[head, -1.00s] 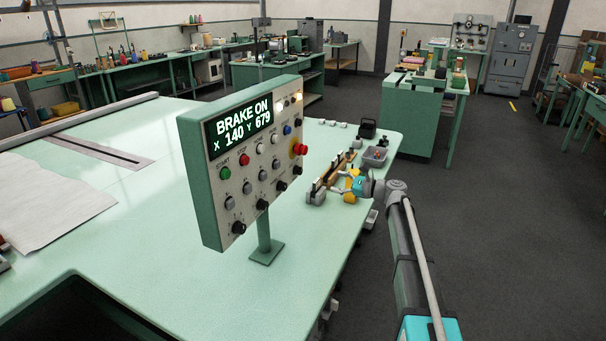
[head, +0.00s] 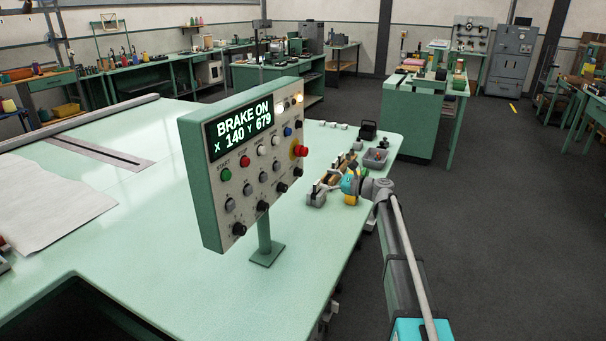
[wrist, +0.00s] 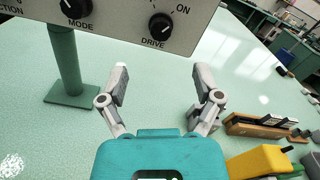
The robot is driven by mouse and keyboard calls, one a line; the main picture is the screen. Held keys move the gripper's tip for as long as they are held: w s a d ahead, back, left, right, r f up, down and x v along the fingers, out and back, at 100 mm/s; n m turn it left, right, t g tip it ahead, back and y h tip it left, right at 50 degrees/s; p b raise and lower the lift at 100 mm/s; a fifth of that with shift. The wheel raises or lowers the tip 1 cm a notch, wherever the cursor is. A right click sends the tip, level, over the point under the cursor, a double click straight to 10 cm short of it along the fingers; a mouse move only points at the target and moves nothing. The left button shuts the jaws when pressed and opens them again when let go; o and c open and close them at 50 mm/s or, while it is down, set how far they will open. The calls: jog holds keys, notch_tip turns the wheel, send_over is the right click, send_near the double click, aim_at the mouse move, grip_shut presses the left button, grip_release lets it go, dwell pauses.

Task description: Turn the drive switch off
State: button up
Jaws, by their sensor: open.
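The drive switch is a round black knob (wrist: 160,25) labelled DRIVE at the lower right of the control panel in the wrist view. An ON mark sits at its upper right, and the knob's white pointer seems turned toward that side. In the head view the panel (head: 206,190) stands on a post, its screen reading BRAKE ON, X 140 Y 679. My gripper (wrist: 162,75) is open and empty, its two fingers spread below the knob in the wrist view and not touching it. In the head view my gripper (head: 333,183) is right of the panel.
The mode knob (wrist: 75,8) is left of the drive switch. A red stop button (head: 300,151) and other buttons are above on the panel. A wooden rack (wrist: 262,125) and a grey bin (head: 375,158) are on the green table (head: 150,270). The table around the post is clear.

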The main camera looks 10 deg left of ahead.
aim_at(302, 172)
jog(key=x, duration=0.9)
jog(key=shift+w+a, duration=0.1)
jog(key=shift+a, duration=0.2)
